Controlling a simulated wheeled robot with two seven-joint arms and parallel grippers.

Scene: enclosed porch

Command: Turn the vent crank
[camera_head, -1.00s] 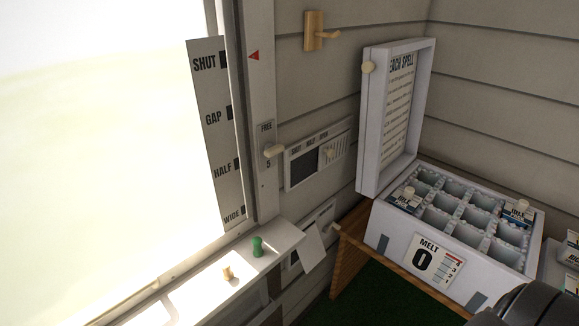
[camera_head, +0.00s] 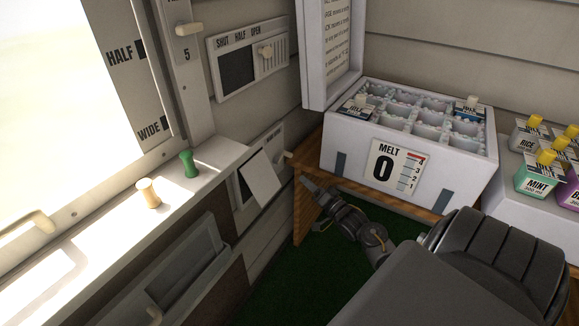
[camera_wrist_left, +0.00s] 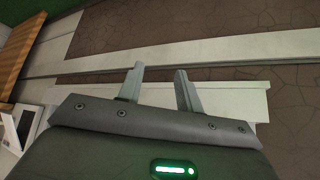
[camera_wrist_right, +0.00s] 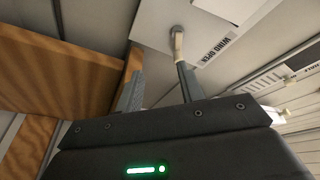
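The vent crank (camera_head: 288,157) shows as a pale knob at the right edge of a white wall panel (camera_head: 244,188), left of the wooden stand. In the right wrist view the crank's pale handle (camera_wrist_right: 178,45) hangs from a grey pivot on the panel marked "WIND OPEN". My right gripper (camera_head: 308,186) is below and slightly right of the crank in the head view. In the right wrist view my right gripper (camera_wrist_right: 157,75) is open, and the handle appears at one fingertip; I cannot tell whether they touch. My left gripper (camera_wrist_left: 157,78) is open and empty, seen only in its wrist view.
A slatted slide vent (camera_head: 247,57) is above the panel. A white chest (camera_head: 350,150) marked "MELT 0" stands on a wooden stand (camera_head: 305,215) to the right. Green and tan pegs (camera_head: 189,163) stand on the bright windowsill. Several bottles (camera_head: 537,175) are at the far right.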

